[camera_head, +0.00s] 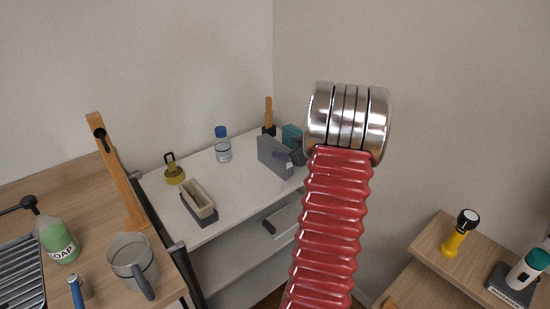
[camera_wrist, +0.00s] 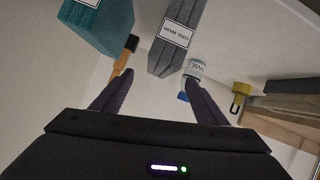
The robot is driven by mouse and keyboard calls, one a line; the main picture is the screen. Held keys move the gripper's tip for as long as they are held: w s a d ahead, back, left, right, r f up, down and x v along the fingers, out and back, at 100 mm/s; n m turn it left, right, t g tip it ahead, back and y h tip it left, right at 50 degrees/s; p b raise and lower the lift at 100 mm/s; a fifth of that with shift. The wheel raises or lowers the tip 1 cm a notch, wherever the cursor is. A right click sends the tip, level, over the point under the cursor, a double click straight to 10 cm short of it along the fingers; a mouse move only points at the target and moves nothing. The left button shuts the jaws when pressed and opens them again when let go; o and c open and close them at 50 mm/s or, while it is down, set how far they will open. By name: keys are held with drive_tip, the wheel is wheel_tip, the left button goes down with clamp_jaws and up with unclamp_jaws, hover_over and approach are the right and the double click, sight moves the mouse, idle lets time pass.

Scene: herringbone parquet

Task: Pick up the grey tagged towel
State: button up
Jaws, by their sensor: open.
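The grey towel (camera_head: 274,157) stands folded on the white shelf top, near the back right. In the head view my gripper (camera_head: 291,154) is mostly hidden behind my red arm; a dark finger shows by the towel's right end. I cannot tell whether it touches.
A teal folded towel (camera_head: 291,134) stands close behind the grey one. A wooden-handled item (camera_head: 268,115), a blue-capped bottle (camera_head: 222,148), a yellow padlock (camera_head: 173,172) and a beige block in a dark holder (camera_head: 199,201) share the shelf top. Walls rise behind.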

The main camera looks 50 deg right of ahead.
sight(279, 147)
drive_tip(key=shift+x, duration=2.05)
drive_tip(key=shift+x, duration=2.6)
drive_tip(key=shift+f, duration=0.15)
drive_tip(key=shift+c, duration=0.4)
drive_tip(key=c, duration=1.3)
drive_tip(key=shift+c, duration=0.3)
wheel_tip(279, 147, up, 18)
